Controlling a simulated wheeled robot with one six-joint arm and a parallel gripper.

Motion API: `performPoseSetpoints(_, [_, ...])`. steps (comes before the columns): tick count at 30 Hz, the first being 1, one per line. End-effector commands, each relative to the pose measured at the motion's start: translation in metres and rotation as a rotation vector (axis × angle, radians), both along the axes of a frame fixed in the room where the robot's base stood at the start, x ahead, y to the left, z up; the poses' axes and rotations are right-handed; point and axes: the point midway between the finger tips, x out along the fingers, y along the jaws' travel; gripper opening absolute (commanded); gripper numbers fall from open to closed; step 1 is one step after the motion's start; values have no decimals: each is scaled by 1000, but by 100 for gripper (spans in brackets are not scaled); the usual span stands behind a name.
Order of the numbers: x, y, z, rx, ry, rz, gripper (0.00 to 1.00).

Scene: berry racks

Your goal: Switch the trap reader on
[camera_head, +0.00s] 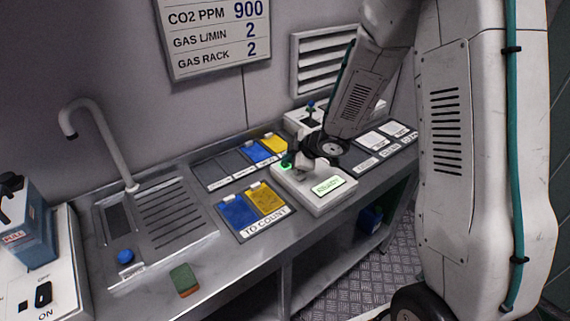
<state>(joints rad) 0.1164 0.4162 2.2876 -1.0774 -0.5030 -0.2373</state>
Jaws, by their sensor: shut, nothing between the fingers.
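The trap reader, as far as I can tell, is the white box (316,203) on the steel counter, right of the yellow and blue cards. Its small screen (328,186) is lit pale green with dark text, too small to read surely. A round green light or button (286,163) glows at its back left corner. My gripper (290,166) is at the end of my arm, low over that back left part, next to the green spot. It is shut and empty. Whether it touches the box I cannot tell, and it hides part of the top.
A "TO COUNT" mat (264,224) holds a blue and a yellow card. A sink with a tap (98,140) and a sponge (184,279) are left. Another mat with cards (222,168) lies behind; labelled pads (380,146) are right. A white device (303,118) stands behind my arm.

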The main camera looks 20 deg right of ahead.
Motion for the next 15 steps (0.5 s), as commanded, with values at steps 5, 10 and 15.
performPoseSetpoints(5, [0,0,10,-1,-1,0,0])
performPoseSetpoints(10, [0,0,16,-1,0,0,0])
performPoseSetpoints(15, [0,0,16,0,0,0,0])
